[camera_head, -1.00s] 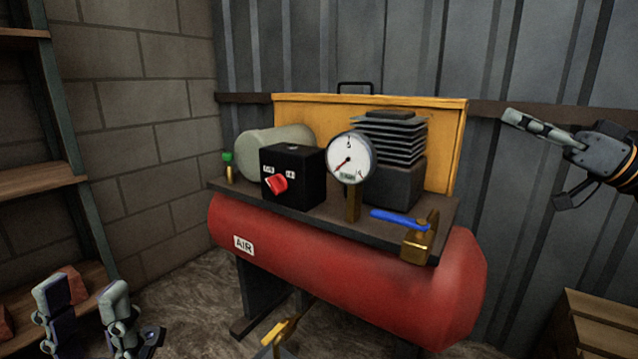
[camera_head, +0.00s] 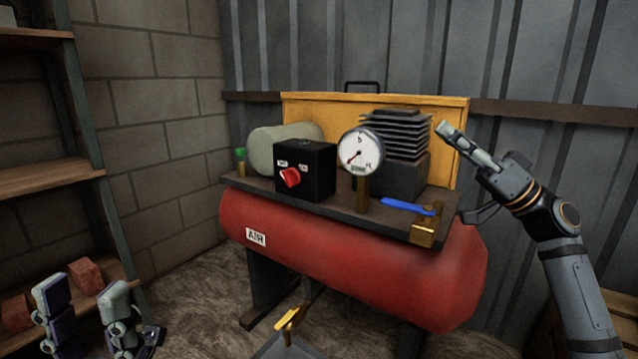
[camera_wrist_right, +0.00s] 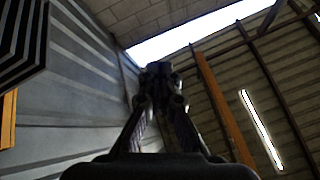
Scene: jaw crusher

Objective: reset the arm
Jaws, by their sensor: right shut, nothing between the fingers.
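My right gripper (camera_head: 444,128) is raised at the right of the head view, in front of the grey metal wall and just right of the compressor's finned block. It is shut and empty, its fingers pointing up and to the left. In the right wrist view its fingers (camera_wrist_right: 160,70) meet at the tips, with nothing between them. My left gripper (camera_head: 85,297) is low at the lower left of the head view. Its two fingers stand apart with a clear gap, and nothing shows between them.
A red air compressor (camera_head: 340,255) fills the middle, with a black switch box (camera_head: 318,170), a gauge (camera_head: 360,152) and a blue-handled valve (camera_head: 407,206) on top. Shelves (camera_head: 45,178) stand at the left. A wooden crate (camera_head: 620,310) is at the lower right.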

